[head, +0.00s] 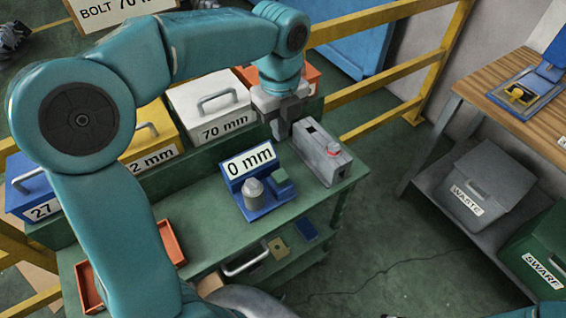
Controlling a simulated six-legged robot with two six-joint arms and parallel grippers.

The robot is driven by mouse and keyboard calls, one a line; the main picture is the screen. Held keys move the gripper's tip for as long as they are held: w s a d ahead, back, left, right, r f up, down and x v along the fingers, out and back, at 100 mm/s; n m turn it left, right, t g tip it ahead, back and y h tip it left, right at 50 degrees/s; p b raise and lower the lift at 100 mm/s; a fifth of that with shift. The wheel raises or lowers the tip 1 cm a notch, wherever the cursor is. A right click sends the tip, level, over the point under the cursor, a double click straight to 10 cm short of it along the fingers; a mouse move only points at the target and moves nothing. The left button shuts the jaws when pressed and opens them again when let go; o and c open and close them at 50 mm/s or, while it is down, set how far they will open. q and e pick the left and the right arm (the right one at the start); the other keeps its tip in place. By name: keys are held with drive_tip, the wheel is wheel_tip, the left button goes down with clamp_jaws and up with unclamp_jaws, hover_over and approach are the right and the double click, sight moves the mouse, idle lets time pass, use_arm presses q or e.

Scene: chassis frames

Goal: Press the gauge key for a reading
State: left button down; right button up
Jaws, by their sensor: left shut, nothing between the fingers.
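The gauge (263,203) is a blue stand on the green bench, with a sign reading "0 mm" (250,163). A grey cylinder (254,191) and a small green block (280,181) sit on its base. I cannot tell which part is the key. My left gripper (281,132) is shut and empty, pointing down behind the gauge sign and beside the grey box's far end. I cannot tell whether it touches the box. My right gripper is not in view.
Labelled bins line the bench's back: blue (27,190), yellow (148,137), white "70 mm" (212,104). An orange tray (170,243) lies at the left. Yellow rails (385,90) run behind. A wooden table (500,70) stands right, above a grey WASTE bin (490,175).

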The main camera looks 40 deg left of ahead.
sight(280, 175)
use_arm(q)
drive_tip(key=f, duration=1.4)
drive_tip(key=shift+a+f, duration=0.15)
drive_tip(key=shift+a, duration=0.05)
drive_tip(key=shift+d, duration=0.1)
